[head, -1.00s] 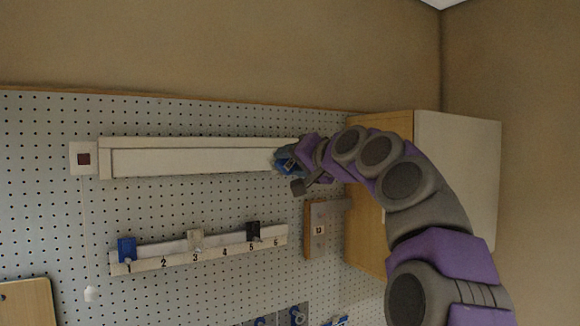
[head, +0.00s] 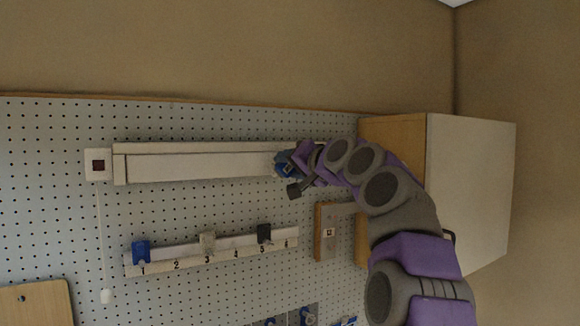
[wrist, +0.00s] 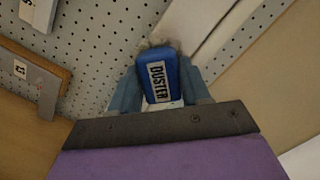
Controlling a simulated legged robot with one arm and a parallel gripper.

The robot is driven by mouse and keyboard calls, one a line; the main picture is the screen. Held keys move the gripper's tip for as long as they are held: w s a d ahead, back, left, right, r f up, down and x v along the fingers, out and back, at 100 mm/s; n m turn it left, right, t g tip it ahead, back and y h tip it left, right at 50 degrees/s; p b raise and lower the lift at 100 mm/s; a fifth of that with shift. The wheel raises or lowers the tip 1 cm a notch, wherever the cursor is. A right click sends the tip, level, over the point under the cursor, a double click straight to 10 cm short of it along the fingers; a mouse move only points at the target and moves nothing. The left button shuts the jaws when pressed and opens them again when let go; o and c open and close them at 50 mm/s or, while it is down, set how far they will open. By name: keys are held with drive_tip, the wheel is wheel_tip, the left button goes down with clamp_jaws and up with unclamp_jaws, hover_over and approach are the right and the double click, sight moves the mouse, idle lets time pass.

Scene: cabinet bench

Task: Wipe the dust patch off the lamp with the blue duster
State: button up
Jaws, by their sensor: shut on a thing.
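The lamp (head: 190,166) is a long white bar mounted level on the pegboard; it also shows in the wrist view (wrist: 205,22). The blue duster (wrist: 160,80), labelled DUSTER, is held between the fingers of my gripper (wrist: 158,95). In the head view my gripper (head: 290,164) is at the lamp's right end, with the duster (head: 284,168) in front of it. A greyish fuzzy tip shows at the duster's far end, close to the lamp; I cannot tell whether it touches. I cannot make out the dust patch.
A cabinet (head: 470,190) stands right of the lamp, close to my arm. Below the lamp is a numbered rail (head: 215,253) with several clips. A wooden block with a plate marked 12 (head: 328,232) sits below my gripper. A switch box with a pull cord (head: 98,165) is at left.

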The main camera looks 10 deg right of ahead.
drive_tip(key=shift+p+x, duration=0.55)
drive_tip(key=shift+x, duration=0.25)
idle(0.4)
drive_tip(key=shift+d+r, duration=0.1)
drive_tip(key=shift+d, duration=0.1)
drive_tip(key=d+p, duration=0.1)
drive_tip(key=w+d+p, duration=0.1)
drive_tip(key=d, duration=0.1)
drive_tip(key=shift+w+d, duration=0.2)
drive_tip(key=shift+d, duration=0.1)
drive_tip(key=shift+s, duration=0.1)
drive_tip(key=shift+s+a+b, duration=0.25)
drive_tip(key=shift+a+b, duration=0.05)
drive_tip(key=shift+a, duration=0.65)
drive_tip(key=shift+s+a+b, duration=0.25)
drive_tip(key=shift+a+b, duration=0.05)
drive_tip(key=shift+a, duration=0.65)
drive_tip(key=shift+s, duration=0.15)
